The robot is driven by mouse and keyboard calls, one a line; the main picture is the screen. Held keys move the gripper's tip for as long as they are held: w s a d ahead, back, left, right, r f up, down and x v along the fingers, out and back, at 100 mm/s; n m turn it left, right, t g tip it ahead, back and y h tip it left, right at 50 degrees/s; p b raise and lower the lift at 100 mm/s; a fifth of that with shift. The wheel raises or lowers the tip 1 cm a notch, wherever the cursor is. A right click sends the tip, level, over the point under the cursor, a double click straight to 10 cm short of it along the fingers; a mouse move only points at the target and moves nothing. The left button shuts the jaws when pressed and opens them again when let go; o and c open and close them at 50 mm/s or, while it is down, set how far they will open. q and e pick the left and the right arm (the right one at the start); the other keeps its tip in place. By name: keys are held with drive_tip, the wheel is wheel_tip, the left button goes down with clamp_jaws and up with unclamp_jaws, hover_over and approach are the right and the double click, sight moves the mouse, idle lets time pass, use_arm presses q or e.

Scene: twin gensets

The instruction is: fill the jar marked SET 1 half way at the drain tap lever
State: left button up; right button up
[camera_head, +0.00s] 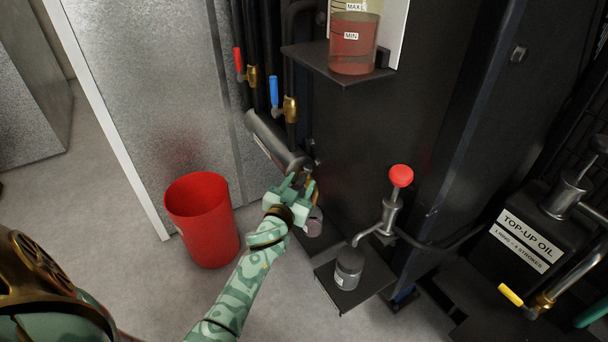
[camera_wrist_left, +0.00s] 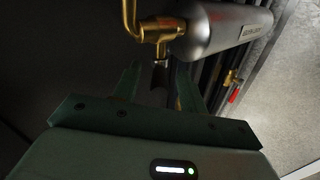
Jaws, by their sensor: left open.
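My left gripper (camera_head: 298,184) is open at the drain tap, below the right end of a grey cylinder (camera_head: 267,137). In the left wrist view, its two fingers (camera_wrist_left: 157,84) stand on either side of a small dark piece under the brass tap (camera_wrist_left: 160,30); I cannot tell whether they touch it. A small jar (camera_head: 314,224) stands just below the gripper, partly hidden by it. Another grey jar (camera_head: 347,271) with a pale label stands on a dark shelf to the right. Neither jar's marking is readable. My right gripper is not in view.
A red bin (camera_head: 203,222) stands on the floor at left. A red-knobbed pump (camera_head: 401,176) rises above the shelf (camera_head: 373,283). Red (camera_head: 238,61) and blue (camera_head: 274,91) valve levers sit above the cylinder. A MAX/MIN vessel (camera_head: 353,40) and a TOP-UP OIL box (camera_head: 520,238) are at right.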

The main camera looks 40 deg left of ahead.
use_arm(q)
drive_tip(key=shift+w, duration=0.15)
drive_tip(key=shift+r, duration=0.1)
drive_tip(key=shift+c, duration=0.2)
clamp_jaws()
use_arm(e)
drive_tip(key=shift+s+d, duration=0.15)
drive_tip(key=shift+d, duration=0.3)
use_arm(q)
drive_tip(key=shift+a, duration=0.1)
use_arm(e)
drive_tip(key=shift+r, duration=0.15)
